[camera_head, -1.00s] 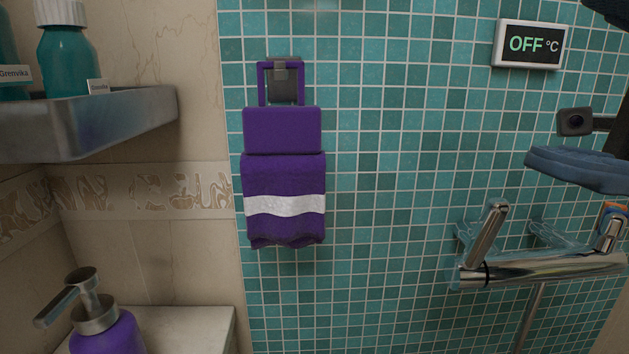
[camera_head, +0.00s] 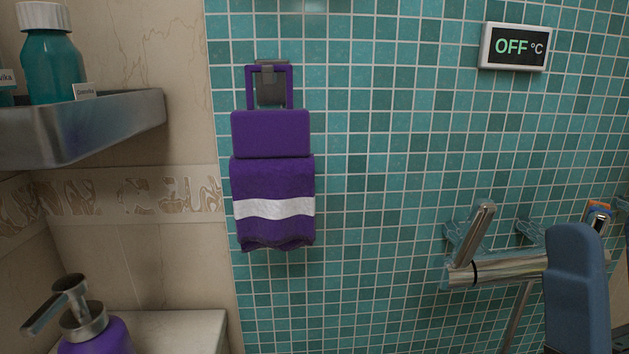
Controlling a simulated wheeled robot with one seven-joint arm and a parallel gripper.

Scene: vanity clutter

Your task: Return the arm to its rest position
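A blue, rounded part of my arm (camera_head: 577,290) stands upright at the lower right of the head view. It covers part of the chrome shower mixer (camera_head: 505,270) on the tiled wall. No gripper fingertips show, so whether my gripper is open or shut is hidden.
A purple towel (camera_head: 273,183) with a white band hangs on a wall hook (camera_head: 270,85). A grey shelf (camera_head: 120,118) holds a teal bottle (camera_head: 52,65) at upper left. A purple soap dispenser (camera_head: 95,335) stands below. An OFF display (camera_head: 515,47) is upper right. The middle tiles are clear.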

